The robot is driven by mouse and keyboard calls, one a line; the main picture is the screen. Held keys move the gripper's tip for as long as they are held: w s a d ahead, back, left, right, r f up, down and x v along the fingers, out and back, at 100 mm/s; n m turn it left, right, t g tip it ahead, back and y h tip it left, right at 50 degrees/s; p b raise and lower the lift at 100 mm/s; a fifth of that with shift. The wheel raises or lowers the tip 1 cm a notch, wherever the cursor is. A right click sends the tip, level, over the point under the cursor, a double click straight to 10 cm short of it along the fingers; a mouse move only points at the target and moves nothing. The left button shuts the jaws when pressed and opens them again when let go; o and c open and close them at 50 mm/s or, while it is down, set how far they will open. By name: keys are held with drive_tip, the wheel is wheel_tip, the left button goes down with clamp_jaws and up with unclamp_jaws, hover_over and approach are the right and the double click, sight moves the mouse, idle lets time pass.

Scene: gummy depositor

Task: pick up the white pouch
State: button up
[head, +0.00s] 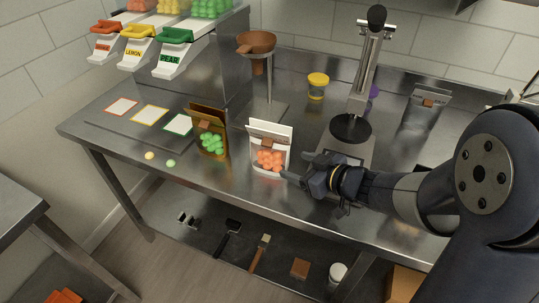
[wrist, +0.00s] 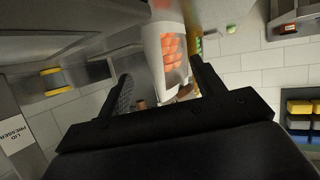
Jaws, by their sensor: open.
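The white pouch (head: 282,134) stands upright near the front of the steel counter, with orange gummies showing through its window. My gripper (head: 293,176) is just to the right of the pouch's lower part, with its jaws open. In the wrist view the white pouch (wrist: 153,50) shows beyond and between the two fingers of my gripper (wrist: 160,78), toward the top of the picture. The fingers look apart from it, and nothing is held. The pouch's far side is hidden.
A brown pouch (head: 206,117) with green gummies stands left of the white pouch. A funnel on a stand (head: 257,44) is behind, with a yellow-lidded jar (head: 318,82) and a lever press (head: 352,127). A silver pouch (head: 425,106) stands at the right. Loose gummies (head: 171,163) lie near the front edge.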

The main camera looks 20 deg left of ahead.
sight(286, 163)
drive_tip(key=x, duration=0.4)
drive_tip(key=shift+a+f, duration=0.2)
drive_tip(key=shift+a, duration=0.1)
drive_tip(key=c, duration=1.1)
